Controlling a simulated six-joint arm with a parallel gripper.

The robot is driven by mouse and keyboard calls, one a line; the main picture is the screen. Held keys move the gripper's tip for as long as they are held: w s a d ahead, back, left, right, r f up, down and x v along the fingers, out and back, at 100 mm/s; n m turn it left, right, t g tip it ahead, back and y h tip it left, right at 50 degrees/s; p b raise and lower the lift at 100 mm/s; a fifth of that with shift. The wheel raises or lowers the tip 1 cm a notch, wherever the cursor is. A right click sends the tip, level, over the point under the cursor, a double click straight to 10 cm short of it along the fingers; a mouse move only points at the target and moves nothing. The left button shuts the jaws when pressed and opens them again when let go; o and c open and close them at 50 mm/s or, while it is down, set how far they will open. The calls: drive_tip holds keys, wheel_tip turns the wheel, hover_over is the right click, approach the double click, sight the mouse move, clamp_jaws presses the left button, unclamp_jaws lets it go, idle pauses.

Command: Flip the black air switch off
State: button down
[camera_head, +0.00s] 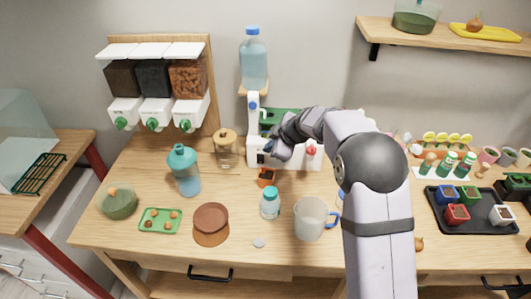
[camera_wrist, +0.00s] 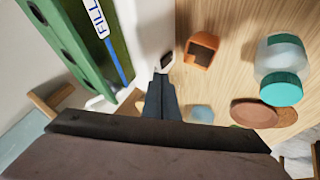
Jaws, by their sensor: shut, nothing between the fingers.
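The black switch (camera_wrist: 167,61) is a small dark rocker on the white face of the white unit (camera_wrist: 145,30), at top centre of the wrist view. Whether it is on or off is too small to tell. My gripper (camera_wrist: 162,93) is shut and empty, its fingertips just below the switch in that view; I cannot tell whether they touch it. In the head view my gripper (camera_head: 271,149) is at the front of the white unit (camera_head: 253,157), and the switch cannot be made out there. A red knob (camera_head: 311,150) is on the unit's right part.
A small orange pot (camera_head: 265,177) stands close below my gripper. A teal-capped jar (camera_head: 270,203) and a clear pitcher (camera_head: 310,218) stand nearer the front. A glass jar (camera_head: 226,149) is left of the unit, and a water bottle (camera_head: 254,60) stands above it.

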drive_tip(key=shift+w+r+v, duration=0.15)
drive_tip(key=shift+w+v, duration=0.05)
drive_tip(key=shift+v, duration=0.9)
drive_tip(key=shift+w+r+v, duration=0.1)
drive_tip(key=shift+w+v, duration=0.1)
drive_tip(key=shift+v, duration=0.85)
drive_tip(key=s+d+r+m+g+h+p, duration=0.1)
drive_tip(key=s+d+m+p, duration=0.3)
drive_tip(key=s, duration=0.8)
drive_tip(key=s+d+r+m+g+h+p, duration=0.2)
drive_tip(key=s+d+m, duration=0.5)
drive_tip(key=s, duration=0.5)
drive_tip(key=s+d+r+m+g+h+p, duration=0.2)
drive_tip(key=s+d+m+p, duration=0.3)
drive_tip(key=s, duration=0.7)
drive_tip(key=shift+s+d+m+g+p, duration=0.3)
drive_tip(key=shift+s+d+g+p, duration=0.15)
drive_tip(key=shift+p, duration=0.45)
